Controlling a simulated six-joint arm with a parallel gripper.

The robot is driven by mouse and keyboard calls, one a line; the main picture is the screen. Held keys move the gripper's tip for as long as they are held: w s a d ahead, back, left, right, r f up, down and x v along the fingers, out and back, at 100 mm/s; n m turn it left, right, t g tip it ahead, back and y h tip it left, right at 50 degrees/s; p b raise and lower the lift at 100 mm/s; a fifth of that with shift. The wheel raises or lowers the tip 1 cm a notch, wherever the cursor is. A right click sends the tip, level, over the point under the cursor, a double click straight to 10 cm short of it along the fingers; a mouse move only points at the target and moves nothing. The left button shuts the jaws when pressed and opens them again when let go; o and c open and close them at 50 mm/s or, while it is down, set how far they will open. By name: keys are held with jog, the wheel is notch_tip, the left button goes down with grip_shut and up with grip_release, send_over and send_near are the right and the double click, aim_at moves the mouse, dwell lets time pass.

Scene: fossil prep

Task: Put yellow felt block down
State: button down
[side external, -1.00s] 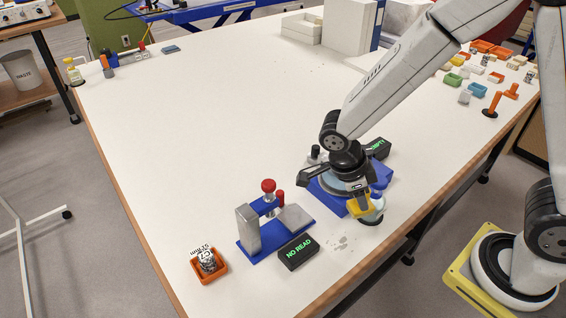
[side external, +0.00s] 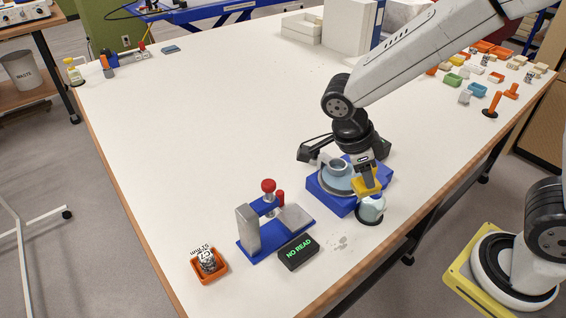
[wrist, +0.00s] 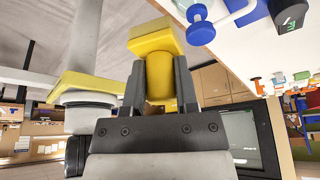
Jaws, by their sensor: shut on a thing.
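The side view does not clearly show whether the block touches the jar.
A blue stand with a round plate (side external: 335,181) is just left of my gripper. A blue-and-metal fixture (side external: 262,240), a NO READ display (side external: 299,251) and an orange tray (side external: 222,278) stand further left. The table's middle is clear.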

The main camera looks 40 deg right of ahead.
jog(key=w+a+n+t+y, duration=0.2)
jog(key=w+a+n+t, duration=0.5)
jog(key=w+a+n, duration=1.5)
jog(key=shift+w+d+f, duration=0.1)
jog(key=shift+d+f, duration=0.15)
jog(key=shift+f, duration=1.65)
jog(key=shift+w+d+f, duration=0.15)
jog(key=shift+d+f, duration=0.1)
jog(key=shift+f, duration=1.65)
jog(key=shift+w+d+f, duration=0.1)
jog(key=shift+d+f, duration=0.15)
jog(key=shift+f, duration=1.65)
jog(key=shift+f, duration=1.85)
jog(key=shift+f, duration=0.15)
jog(key=shift+c, duration=1.9)
grip_release()
